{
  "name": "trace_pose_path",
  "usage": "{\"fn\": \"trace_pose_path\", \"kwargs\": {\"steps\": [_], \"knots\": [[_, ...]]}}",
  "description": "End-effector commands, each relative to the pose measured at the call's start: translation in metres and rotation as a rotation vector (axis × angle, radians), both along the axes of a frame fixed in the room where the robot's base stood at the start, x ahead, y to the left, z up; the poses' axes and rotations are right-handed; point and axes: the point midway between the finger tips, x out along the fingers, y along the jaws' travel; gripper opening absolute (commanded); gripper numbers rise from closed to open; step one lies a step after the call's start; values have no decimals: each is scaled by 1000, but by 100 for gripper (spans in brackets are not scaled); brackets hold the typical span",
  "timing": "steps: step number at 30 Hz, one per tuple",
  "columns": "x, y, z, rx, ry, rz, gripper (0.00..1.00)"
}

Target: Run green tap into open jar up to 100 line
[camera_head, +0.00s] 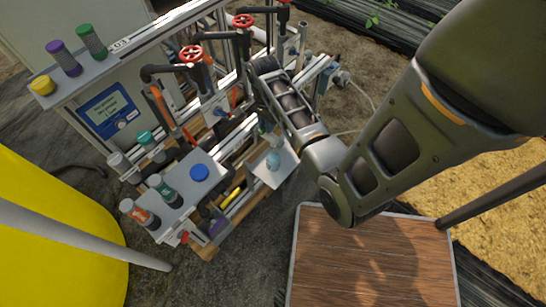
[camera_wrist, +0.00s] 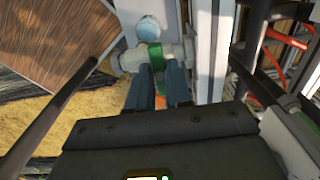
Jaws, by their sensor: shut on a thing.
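My gripper (camera_wrist: 157,72) is at the white pipe valve in the wrist view. Its two dark fingers are closed on the green tap (camera_wrist: 154,55), whose green lever shows between and just past the fingertips. A pale blue, round-looking jar (camera_wrist: 149,29) shows just beyond the tap, on a white shelf. In the head view the jar (camera_head: 273,160) stands upright on that small white shelf (camera_head: 286,172), below my arm. Its level and 100 line are too small to read. My fingers and the tap are hidden behind my arm in the head view.
Red-wheeled valves (camera_head: 191,54) on dark pipes stand at the back of the skid. Bottles and a blue lid (camera_head: 199,172) sit on a grey shelf at the left front. A wooden table (camera_head: 375,258) is at lower right. A yellow tank (camera_head: 50,235) is at left.

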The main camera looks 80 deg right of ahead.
Motion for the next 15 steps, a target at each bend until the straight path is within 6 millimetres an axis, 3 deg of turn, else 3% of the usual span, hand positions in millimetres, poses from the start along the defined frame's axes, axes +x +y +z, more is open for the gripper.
{"fn": "trace_pose_path", "kwargs": {"steps": [5, 15], "knots": [[-3, 1, 0, 5, 6, 22, 0], [-3, 2, 0, 6, 7, 326, 0]]}}
